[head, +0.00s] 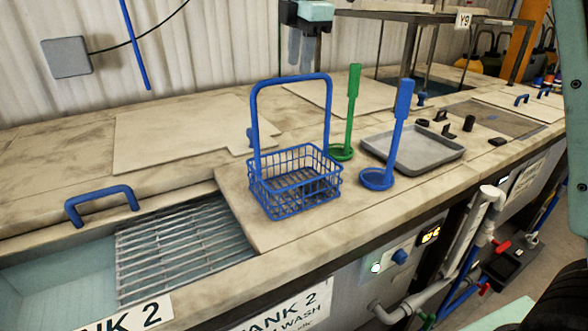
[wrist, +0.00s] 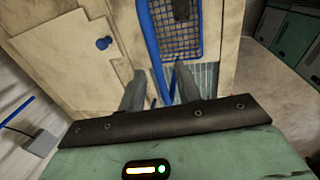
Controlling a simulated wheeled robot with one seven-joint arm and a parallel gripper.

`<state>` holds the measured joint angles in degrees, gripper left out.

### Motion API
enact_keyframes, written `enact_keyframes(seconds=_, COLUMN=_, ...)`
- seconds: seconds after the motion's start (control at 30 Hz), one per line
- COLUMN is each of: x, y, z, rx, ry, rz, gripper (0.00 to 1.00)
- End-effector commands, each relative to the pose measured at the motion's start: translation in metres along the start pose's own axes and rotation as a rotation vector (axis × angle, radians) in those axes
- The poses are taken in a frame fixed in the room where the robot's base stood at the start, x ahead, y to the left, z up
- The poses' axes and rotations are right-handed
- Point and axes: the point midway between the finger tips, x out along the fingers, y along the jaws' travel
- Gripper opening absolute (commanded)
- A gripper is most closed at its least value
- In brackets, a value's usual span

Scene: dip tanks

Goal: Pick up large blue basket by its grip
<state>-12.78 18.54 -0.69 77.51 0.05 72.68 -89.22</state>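The large blue basket (head: 294,190) is a wire mesh basket standing upright on the worn counter, right of the open tank. Its grip (head: 291,77) is the top bar of a tall blue hoop. My gripper (head: 300,60) hangs with its fingers down, just above the grip in the head view; I cannot tell its exact depth. In the wrist view the two grey fingers of my gripper (wrist: 160,90) are apart, with blue hoop showing in the gap between them. The basket's mesh (wrist: 180,30) lies beyond them. Nothing is held.
An open tank with a metal grating (head: 175,250) lies left of the basket. A green dipper (head: 350,110) and a blue dipper (head: 400,130) stand close on its right, before a grey tray (head: 412,150). A flat lid (head: 180,140) lies behind.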

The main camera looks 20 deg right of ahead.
Motion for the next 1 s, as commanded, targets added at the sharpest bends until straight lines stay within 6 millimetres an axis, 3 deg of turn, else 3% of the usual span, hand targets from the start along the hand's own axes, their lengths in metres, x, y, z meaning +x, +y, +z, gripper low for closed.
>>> enact_keyframes(seconds=0.4, x=0.049, y=0.005, z=-0.003, rx=0.000, ry=0.001, rz=-0.003, gripper=0.33)
enact_keyframes(seconds=0.67, x=0.052, y=0.005, z=-0.003, rx=0.000, ry=0.001, rz=0.000, gripper=0.33)
enact_keyframes(seconds=0.8, x=0.052, y=0.005, z=-0.003, rx=0.000, ry=0.001, rz=0.000, gripper=0.00)
enact_keyframes(seconds=1.0, x=0.052, y=0.005, z=-0.003, rx=0.000, ry=0.001, rz=0.000, gripper=0.00)
